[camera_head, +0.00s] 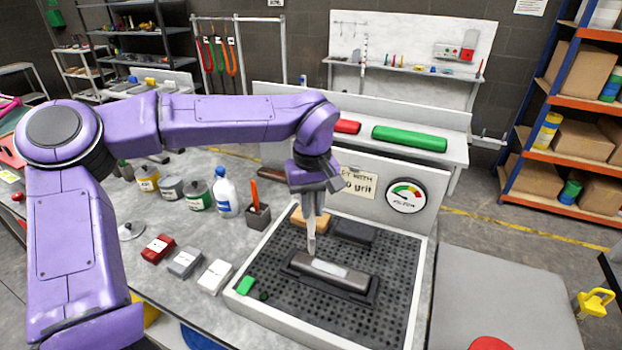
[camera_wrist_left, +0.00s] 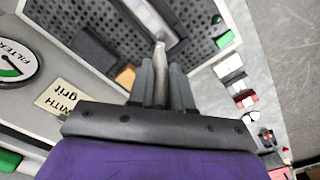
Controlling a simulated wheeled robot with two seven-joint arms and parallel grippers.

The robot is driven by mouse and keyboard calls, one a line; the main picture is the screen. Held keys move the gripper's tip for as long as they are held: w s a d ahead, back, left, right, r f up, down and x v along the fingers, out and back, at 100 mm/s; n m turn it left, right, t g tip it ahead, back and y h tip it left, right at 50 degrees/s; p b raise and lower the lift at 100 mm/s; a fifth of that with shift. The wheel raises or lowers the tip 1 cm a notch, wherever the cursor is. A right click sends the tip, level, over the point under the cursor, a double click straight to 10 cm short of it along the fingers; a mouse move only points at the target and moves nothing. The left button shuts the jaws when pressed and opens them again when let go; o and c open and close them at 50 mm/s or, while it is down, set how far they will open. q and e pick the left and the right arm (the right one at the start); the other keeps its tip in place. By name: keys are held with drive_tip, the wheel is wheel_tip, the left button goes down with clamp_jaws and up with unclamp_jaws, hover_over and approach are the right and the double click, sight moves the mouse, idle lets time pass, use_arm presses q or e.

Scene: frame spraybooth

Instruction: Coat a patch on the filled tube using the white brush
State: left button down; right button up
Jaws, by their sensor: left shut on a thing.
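The filled tube (camera_head: 318,265), grey with a lighter patch, lies in a dark cradle (camera_head: 350,292) on the perforated tray. My left gripper (camera_head: 309,208) points down over it, shut on a slim pale brush (camera_head: 311,235). The brush tip is at or just above the tube's upper side; I cannot tell whether it touches. In the left wrist view the brush (camera_wrist_left: 161,58) stands between the fingers (camera_wrist_left: 166,88), with part of the tube (camera_wrist_left: 147,16) beyond its tip. My right gripper is not in view.
The tray's pale rim (camera_head: 266,318) surrounds a tan block (camera_head: 322,221), a dark block (camera_head: 354,232) and a green block (camera_head: 245,285). Red, grey and white blocks (camera_head: 215,276) lie left of it. A white bottle (camera_head: 226,192) and cans stand behind. A gauge panel (camera_head: 425,205) rises at the back.

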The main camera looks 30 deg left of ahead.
sight(312, 194)
use_arm(q)
wheel_tip(312, 194, up, 2)
drive_tip(key=shift+p, duration=0.6)
drive_tip(key=shift+r, duration=1)
